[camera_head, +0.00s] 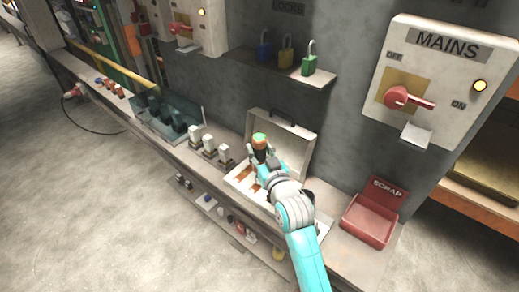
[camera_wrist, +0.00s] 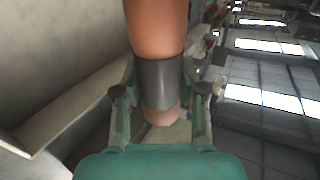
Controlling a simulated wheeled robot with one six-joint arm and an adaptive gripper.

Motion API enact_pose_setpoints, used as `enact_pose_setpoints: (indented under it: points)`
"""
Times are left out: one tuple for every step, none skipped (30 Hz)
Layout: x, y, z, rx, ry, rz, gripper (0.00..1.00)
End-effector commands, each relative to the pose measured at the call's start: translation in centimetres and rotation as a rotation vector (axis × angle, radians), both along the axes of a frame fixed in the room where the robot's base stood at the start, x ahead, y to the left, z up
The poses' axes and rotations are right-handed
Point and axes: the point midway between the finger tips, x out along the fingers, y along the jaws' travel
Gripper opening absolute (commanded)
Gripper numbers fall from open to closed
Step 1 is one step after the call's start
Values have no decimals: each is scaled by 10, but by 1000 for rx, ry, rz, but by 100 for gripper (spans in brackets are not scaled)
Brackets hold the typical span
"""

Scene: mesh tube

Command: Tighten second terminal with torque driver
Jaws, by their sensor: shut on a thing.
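My gripper (camera_head: 262,160) is shut on an upright orange-brown cylindrical tool (camera_head: 260,141) with a green top, which looks like the torque driver. In the wrist view the tool (camera_wrist: 157,30) stands between both fingers of my gripper (camera_wrist: 160,95), which close around its dark band. The tool is over the front part of an open pale case (camera_head: 295,138), whose lid stands up behind. The tool's lower end is hidden in the head view. I cannot make out a terminal for certain.
Several pale upright blocks (camera_head: 208,145) stand on the bench left of the case. A teal tray (camera_head: 168,118) is further left. A red scrap bin (camera_head: 371,218) stands to the right. Padlocks (camera_head: 286,55) sit on a shelf behind, and a mains switch box (camera_head: 435,80) is on the wall.

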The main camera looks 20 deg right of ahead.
Motion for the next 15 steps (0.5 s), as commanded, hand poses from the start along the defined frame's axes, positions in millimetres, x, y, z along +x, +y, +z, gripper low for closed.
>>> enact_pose_setpoints:
  points:
    - [0, 0, 1, 0, -3, 0, 0]
    - [0, 0, 1, 0, -3, 0, 0]
    - [0, 0, 0, 0, -3, 0, 0]
    - [0, 0, 0, 0, -3, 0, 0]
    - [0, 0, 0, 0, -3, 0, 0]
    - [0, 0, -1, 0, -3, 0, 0]
    - [0, 0, -1, 0, -3, 0, 0]
    - [0, 0, -1, 0, -3, 0, 0]
    - [0, 0, -2, 0, -3, 0, 0]
    - [0, 0, -2, 0, -3, 0, 0]
    - [0, 0, -2, 0, -3, 0, 0]
    - [0, 0, -3, 0, -3, 0, 0]
    - [0, 0, -3, 0, -3, 0, 0]
    - [0, 0, -3, 0, -3, 0, 0]
    - [0, 0, -4, 0, -3, 0, 0]
